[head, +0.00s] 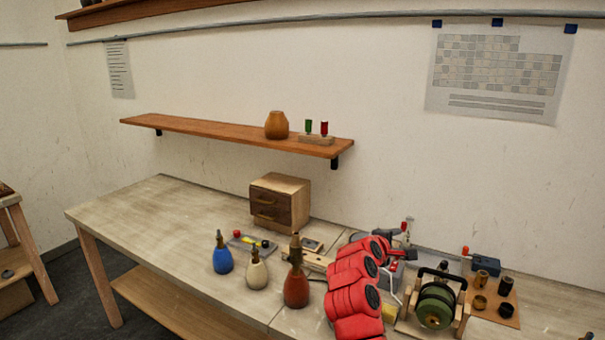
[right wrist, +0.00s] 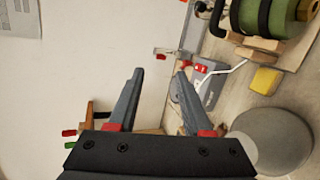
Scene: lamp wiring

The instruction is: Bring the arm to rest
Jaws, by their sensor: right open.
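My right arm, with red segments, reaches in from the bottom of the head view over the workbench (head: 150,212). Its gripper (head: 400,248) is at the far end of the arm, above the back part of the bench, and is small and partly mixed with things behind it. In the right wrist view the two grey fingers of this gripper (right wrist: 158,74) stand apart with nothing between them. A grey device with a red part (right wrist: 207,82) and a white bent wire show beyond the right finger. My left gripper is not in view.
A green cable reel (head: 435,307) and a board with dark and brass cups (head: 508,310) stand right of the arm. Blue (head: 222,260), cream (head: 257,274) and red (head: 296,290) bulb-shaped bodies stand left of it. A small drawer box (head: 280,202) is behind. The bench's left part is clear.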

